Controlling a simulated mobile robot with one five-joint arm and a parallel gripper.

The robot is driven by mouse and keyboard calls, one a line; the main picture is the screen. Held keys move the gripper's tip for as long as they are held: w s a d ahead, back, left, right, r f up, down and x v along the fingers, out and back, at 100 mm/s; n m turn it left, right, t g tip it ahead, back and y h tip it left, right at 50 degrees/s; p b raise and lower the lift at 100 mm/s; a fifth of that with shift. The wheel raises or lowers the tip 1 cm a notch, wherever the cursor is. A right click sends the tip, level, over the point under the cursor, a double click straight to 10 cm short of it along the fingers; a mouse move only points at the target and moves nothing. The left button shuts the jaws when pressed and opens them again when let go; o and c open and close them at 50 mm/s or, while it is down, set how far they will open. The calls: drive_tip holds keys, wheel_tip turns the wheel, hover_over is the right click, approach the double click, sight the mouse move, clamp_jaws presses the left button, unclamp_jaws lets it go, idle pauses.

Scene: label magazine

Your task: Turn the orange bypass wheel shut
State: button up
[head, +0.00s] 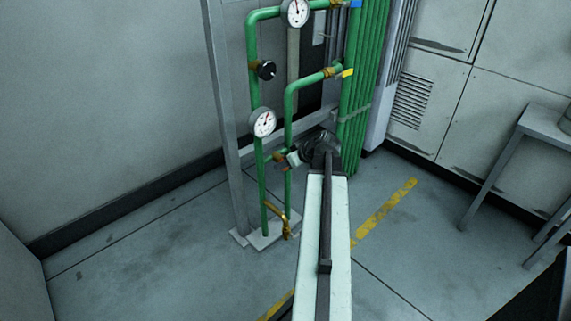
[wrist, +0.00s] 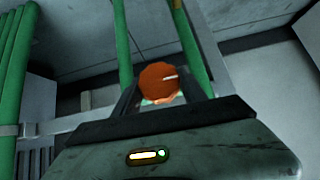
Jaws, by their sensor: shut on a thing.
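The orange bypass wheel (wrist: 159,82) shows in the middle of the wrist view, with a pale mark on its face pointing right. My gripper (wrist: 160,97) has its two dark fingers on either side of the wheel and is shut on it. In the head view my gripper (head: 291,158) reaches to the lower part of the green pipework. There the wheel is mostly hidden by my gripper and arm, with only a little orange near the pipe fitting.
A brass tap (head: 285,228) sits low. A grey table (head: 545,125) stands at right. The floor between is clear.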

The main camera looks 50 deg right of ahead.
drive_tip(key=y, duration=0.1)
drive_tip(key=m+y+b, duration=0.1)
drive_tip(key=y, duration=0.1)
drive_tip(key=shift+w+d+f+m+b, duration=0.1)
drive_tip(key=shift+d+f+m+b, duration=0.1)
drive_tip(key=shift+m+b, duration=0.1)
drive_tip(key=m+t+y+b, duration=0.1)
drive_tip(key=y+b, duration=0.2)
drive_tip(key=shift+d+f+m, duration=0.1)
drive_tip(key=shift+f+m, duration=0.05)
drive_tip(key=shift+m, duration=0.15)
drive_tip(key=m+t+y+b, duration=0.1)
drive_tip(key=y+b, duration=0.1)
drive_tip(key=b, duration=0.2)
drive_tip(key=shift+m+y, duration=0.4)
drive_tip(key=shift+m+t+y+b, duration=0.3)
drive_tip(key=shift+m+y+b, duration=0.15)
drive_tip(key=shift+b, duration=0.5)
drive_tip(key=shift+r, duration=0.2)
drive_tip(key=o, duration=1.4)
drive_tip(key=shift+c, duration=0.2)
